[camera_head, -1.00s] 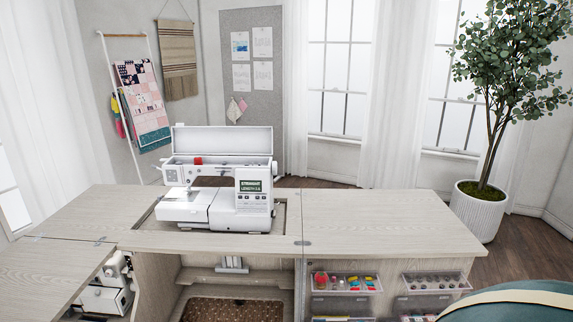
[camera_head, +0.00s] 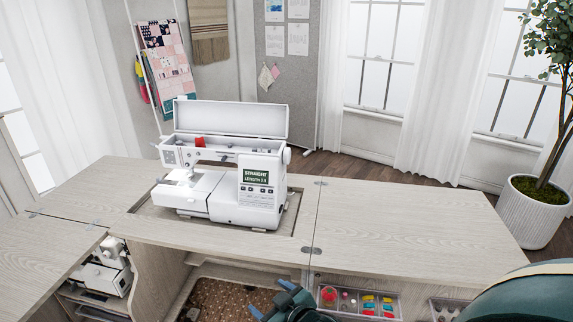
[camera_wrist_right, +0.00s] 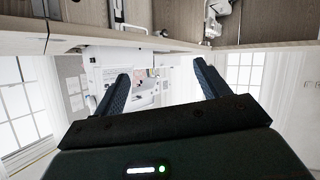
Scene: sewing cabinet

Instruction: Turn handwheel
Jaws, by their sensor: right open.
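The white sewing machine (camera_head: 225,190) stands upright in the recess of the cabinet top, with its lid raised and its screen reading "STRAIGHT". Its handwheel (camera_head: 287,156) is a small white knob at the machine's upper right end. My right gripper (camera_head: 270,298) has entered at the bottom of the head view, below and in front of the cabinet's front edge, well apart from the handwheel. In the right wrist view its two dark fingers (camera_wrist_right: 164,88) are spread with nothing between them. That view is upside down and shows the machine beyond the fingers. My left gripper is not seen.
The cabinet top (camera_head: 410,225) is bare to the right of the machine. Its front edge lies between my right gripper and the machine. A clear tray (camera_head: 358,300) of sewing notions hangs below that edge. A serger (camera_head: 103,268) stands in the left section.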

